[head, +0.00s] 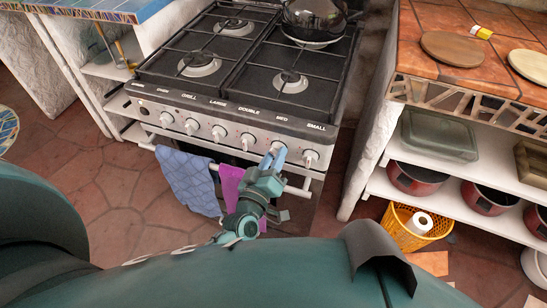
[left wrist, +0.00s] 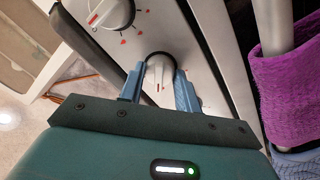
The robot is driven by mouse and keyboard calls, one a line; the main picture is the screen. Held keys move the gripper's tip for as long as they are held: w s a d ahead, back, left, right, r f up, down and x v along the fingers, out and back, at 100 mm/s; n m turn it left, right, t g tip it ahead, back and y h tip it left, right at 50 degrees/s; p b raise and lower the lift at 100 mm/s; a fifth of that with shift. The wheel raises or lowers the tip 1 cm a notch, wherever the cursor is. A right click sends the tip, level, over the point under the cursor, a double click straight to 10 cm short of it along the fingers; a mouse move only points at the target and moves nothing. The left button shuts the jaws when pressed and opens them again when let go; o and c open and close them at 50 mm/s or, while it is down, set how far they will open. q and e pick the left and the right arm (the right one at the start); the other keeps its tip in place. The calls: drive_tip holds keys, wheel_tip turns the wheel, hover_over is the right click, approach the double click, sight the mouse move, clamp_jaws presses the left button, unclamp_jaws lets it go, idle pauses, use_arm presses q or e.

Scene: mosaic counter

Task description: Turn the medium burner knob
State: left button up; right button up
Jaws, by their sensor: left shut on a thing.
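The stove's front panel (head: 230,128) carries a row of white knobs under printed labels. My left gripper (head: 274,156) is at the medium burner knob (head: 279,148), second from the right under the "MED" label. In the left wrist view the blue fingers of my left gripper (left wrist: 159,90) stand on both sides of the white medium burner knob (left wrist: 158,76) and are shut on it. The fingers partly cover this knob in the head view. My right gripper is in neither view.
The small burner knob (head: 310,158) is close on the right; the double burner knob (head: 248,141) is on the left. A blue towel (head: 188,180) and a purple towel (head: 231,186) hang on the oven rail below. A pot (head: 314,18) stands on the back right burner.

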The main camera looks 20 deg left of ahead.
use_arm(q)
drive_tip(key=shift+n, duration=0.6)
drive_tip(key=shift+r, duration=0.1)
drive_tip(key=o, duration=1)
drive_tip(key=shift+s, duration=0.1)
